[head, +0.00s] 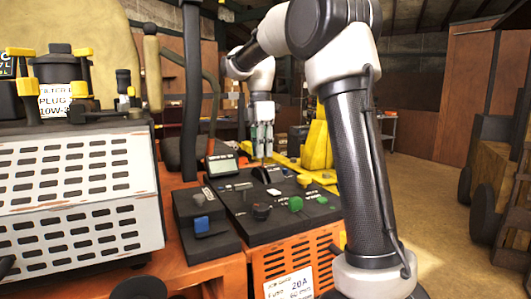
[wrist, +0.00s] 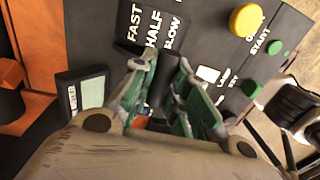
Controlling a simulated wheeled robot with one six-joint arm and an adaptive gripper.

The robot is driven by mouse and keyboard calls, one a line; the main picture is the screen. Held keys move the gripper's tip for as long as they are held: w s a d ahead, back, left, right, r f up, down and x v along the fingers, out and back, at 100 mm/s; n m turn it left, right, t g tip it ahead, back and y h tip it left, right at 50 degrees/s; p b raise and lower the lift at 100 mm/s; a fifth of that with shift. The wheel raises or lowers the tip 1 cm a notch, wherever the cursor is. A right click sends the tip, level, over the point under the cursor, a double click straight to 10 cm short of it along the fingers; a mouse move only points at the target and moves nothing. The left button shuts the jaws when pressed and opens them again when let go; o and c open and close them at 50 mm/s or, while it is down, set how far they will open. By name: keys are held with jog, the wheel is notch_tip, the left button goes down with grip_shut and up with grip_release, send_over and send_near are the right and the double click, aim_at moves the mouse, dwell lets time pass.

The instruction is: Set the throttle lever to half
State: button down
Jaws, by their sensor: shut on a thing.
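The throttle lever (wrist: 163,82) is a dark piece between my gripper's fingertips in the wrist view. My gripper (wrist: 160,70) is shut on it, with a green-padded finger on each side. The throttle label (wrist: 152,32) with FAST, HALF and SLOW lies just beyond the fingertips. The lever sits close below these words, but I cannot tell exactly which one it lines up with. In the head view my gripper (head: 262,150) points down at the far part of the black control console (head: 255,226). The lever's grip is mostly hidden there.
A small display (wrist: 90,93) stands left of the fingers. A yellow knob (wrist: 247,18) and green buttons (wrist: 250,88) are to the right. In the head view a blue switch (head: 201,224) is at the console's near left, and a white slotted engine cover (head: 75,195) stands further left.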

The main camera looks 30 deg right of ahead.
jog(key=shift+w, duration=0.7)
jog(key=c, duration=1.4)
grip_release()
jog(key=shift+o, duration=0.2)
notch_tip(320, 180, up, 12)
jog(key=w, duration=0.1)
